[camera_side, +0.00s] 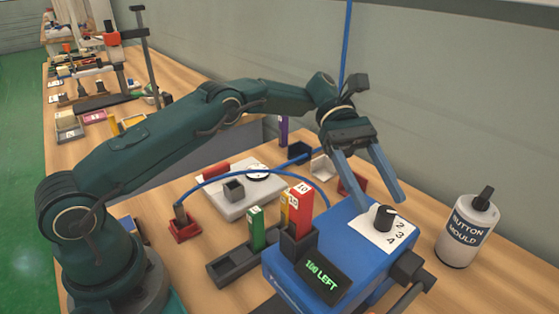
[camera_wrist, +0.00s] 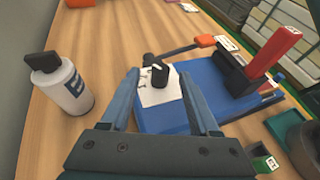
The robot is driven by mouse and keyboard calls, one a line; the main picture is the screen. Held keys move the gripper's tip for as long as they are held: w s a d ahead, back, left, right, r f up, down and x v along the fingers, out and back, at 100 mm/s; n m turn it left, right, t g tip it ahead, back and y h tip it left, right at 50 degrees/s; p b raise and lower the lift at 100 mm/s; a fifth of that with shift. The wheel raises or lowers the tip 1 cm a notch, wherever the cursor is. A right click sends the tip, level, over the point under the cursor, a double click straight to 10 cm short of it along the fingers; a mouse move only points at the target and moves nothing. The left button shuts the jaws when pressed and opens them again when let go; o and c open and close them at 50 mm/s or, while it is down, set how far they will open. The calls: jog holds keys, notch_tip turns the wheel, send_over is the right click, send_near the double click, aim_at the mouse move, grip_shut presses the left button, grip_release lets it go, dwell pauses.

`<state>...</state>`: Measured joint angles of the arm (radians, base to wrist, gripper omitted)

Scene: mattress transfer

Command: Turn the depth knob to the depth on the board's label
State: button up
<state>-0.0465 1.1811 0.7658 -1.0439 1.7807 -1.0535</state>
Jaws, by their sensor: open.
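The black depth knob (camera_side: 383,217) stands on a white dial plate (camera_side: 370,229) on top of a blue machine (camera_side: 345,243). The digits 2, 3 and 4 show beside it; its exact setting is hard to read. The knob (camera_wrist: 160,73) also shows in the wrist view. My gripper (camera_side: 377,196) is open, with its fingers pointing down above the dial area. In the wrist view my gripper (camera_wrist: 158,76) has its fingertips on either side of the knob, with nothing between them held. I cannot tell which thing is the board; a red block (camera_side: 300,208) bears a label reading 10.
A dark display (camera_side: 321,277) on the machine reads "100 LEFT". A white bottle (camera_side: 467,230) labelled "BUTTON MOULD" stands to the right. A dark tray (camera_side: 232,266) with a green block (camera_side: 257,229) lies left of the machine. A pale plate (camera_side: 230,208) lies behind. Bare table separates bottle and machine.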

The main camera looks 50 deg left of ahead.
aim_at(383, 207)
jog(key=shift+x, duration=2)
jog(key=shift+a, duration=0.1)
grip_shut()
